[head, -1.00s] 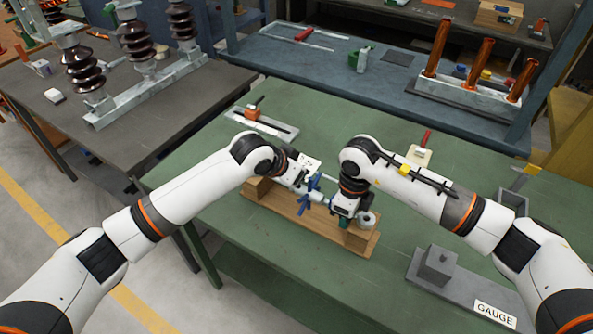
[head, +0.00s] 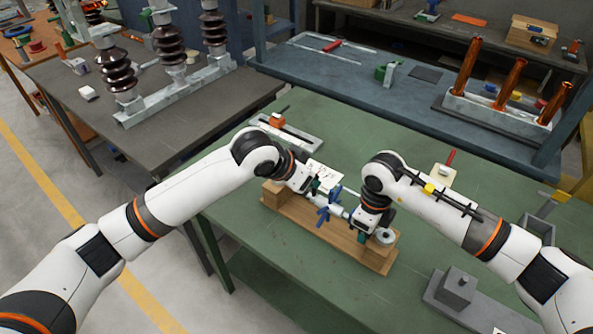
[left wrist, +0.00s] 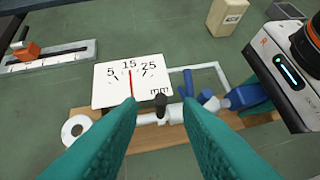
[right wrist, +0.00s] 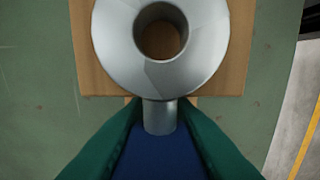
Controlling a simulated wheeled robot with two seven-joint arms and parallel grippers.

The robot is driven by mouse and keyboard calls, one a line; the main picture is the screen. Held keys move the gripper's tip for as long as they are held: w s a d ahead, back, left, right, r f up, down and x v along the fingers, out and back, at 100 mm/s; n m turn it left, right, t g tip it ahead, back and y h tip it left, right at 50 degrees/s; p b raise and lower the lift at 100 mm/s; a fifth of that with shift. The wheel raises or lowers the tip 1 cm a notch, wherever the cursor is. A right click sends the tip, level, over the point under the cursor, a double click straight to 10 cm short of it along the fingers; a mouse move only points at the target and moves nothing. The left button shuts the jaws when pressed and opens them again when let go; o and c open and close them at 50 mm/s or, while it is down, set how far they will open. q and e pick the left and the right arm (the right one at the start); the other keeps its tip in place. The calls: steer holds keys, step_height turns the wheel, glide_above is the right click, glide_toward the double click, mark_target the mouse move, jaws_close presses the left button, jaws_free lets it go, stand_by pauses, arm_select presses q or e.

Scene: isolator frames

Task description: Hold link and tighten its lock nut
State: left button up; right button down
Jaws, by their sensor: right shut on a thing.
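The link, a pale metal rod with ring eyes, lies along a wooden stand (head: 312,232). Its near eye (head: 385,236) fills the top of the right wrist view (right wrist: 160,45); the other eye (left wrist: 76,130) shows in the left wrist view. A blue winged piece (head: 328,207), perhaps the lock nut, sits mid-rod. My right gripper (head: 363,234) is shut on a blue sleeve (right wrist: 160,155) beside the near eye's shank. My left gripper (left wrist: 160,108) has its fingers apart over the rod, with a small dark knob (left wrist: 161,102) showing between the tips. Contact there cannot be told.
A white dial card (left wrist: 130,80) marked in mm, with a red needle, stands behind the rod. A grey gauge block (head: 457,290) lies at right on the green table (head: 300,285). A tool with an orange block (head: 277,120) lies behind my left arm.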

arm_select(q)
steer(key=v, duration=0.5)
steer(key=shift+s+a+r, duration=0.15)
steer(key=shift+r, duration=0.1)
arm_select(e)
steer(key=c, duration=1.1)
jaws_free()
steer(key=shift+r, duration=0.15)
